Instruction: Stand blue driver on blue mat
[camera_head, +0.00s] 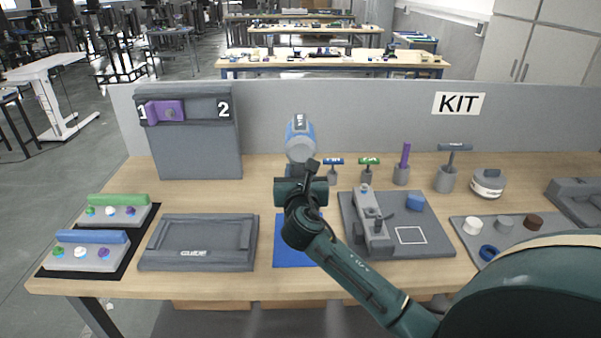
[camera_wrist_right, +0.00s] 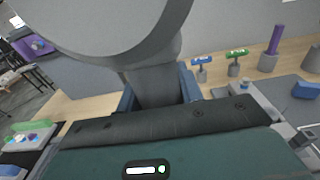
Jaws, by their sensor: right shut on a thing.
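The blue driver (camera_head: 300,139) has a blue head with a label on top and a grey part below; it stands up beyond my right gripper in the head view. My right gripper (camera_wrist_right: 158,92) is shut on the driver's grey handle, with a finger on each side. In the right wrist view the driver's large grey body (camera_wrist_right: 110,30) fills the top. The blue mat (camera_head: 293,252) lies flat on the table, partly hidden by my right arm, with the driver beyond its far part. Whether the driver's base touches anything is hidden. My left gripper is not in view.
A grey tray (camera_head: 160,257) lies left of the mat and a grey fixture board (camera_head: 437,240) lies right. Small blue-handled (camera_head: 333,162) and green-handled (camera_head: 369,162) tools stand behind, with a purple post (camera_head: 405,156). A grey panel (camera_head: 196,160) stands at the back left.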

